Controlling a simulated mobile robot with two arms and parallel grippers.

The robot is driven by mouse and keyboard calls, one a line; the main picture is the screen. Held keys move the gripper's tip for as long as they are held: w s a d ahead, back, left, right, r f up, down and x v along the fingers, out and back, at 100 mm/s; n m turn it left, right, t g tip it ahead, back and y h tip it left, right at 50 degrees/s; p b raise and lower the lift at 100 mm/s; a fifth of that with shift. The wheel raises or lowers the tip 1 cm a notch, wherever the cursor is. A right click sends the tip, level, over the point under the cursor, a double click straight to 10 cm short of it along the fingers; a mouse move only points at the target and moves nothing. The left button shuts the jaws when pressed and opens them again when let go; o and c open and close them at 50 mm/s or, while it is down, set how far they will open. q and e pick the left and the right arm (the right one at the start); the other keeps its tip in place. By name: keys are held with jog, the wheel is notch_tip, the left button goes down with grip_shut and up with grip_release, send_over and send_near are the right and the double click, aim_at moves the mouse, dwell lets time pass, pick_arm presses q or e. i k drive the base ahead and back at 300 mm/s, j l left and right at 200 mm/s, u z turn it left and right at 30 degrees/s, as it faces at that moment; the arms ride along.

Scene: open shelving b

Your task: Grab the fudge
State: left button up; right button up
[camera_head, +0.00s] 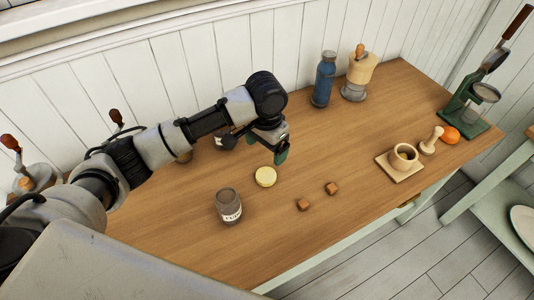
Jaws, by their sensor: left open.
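Two small brown cubes that look like fudge lie on the wooden counter: one cube (303,204) is nearer the front edge, the other cube (332,188) is a little to its right. My left gripper (280,156) hangs over the counter behind and to the left of the cubes, apart from them. It is open, with a green fingertip pointing down and nothing visible in it. A jar (229,205) with a pale label stands left of the cubes; its lettering is too small to read. A round pale yellow lid-like disc (265,176) lies between the jar and the gripper. My right gripper is not in view.
A blue bottle (324,79) and a cream grinder (359,73) stand at the back. A cup (403,156) on a wooden board, a pestle-like tool (432,140), an orange fruit (449,135) and a green press (470,106) are on the right. The counter around the cubes is clear.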

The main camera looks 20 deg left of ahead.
aim_at(303, 205)
jog(key=k+l, duration=0.2)
jog(key=k, duration=0.3)
jog(key=k+l, duration=0.25)
jog(key=k, duration=0.2)
jog(key=k+l, duration=0.2)
jog(key=k, duration=0.3)
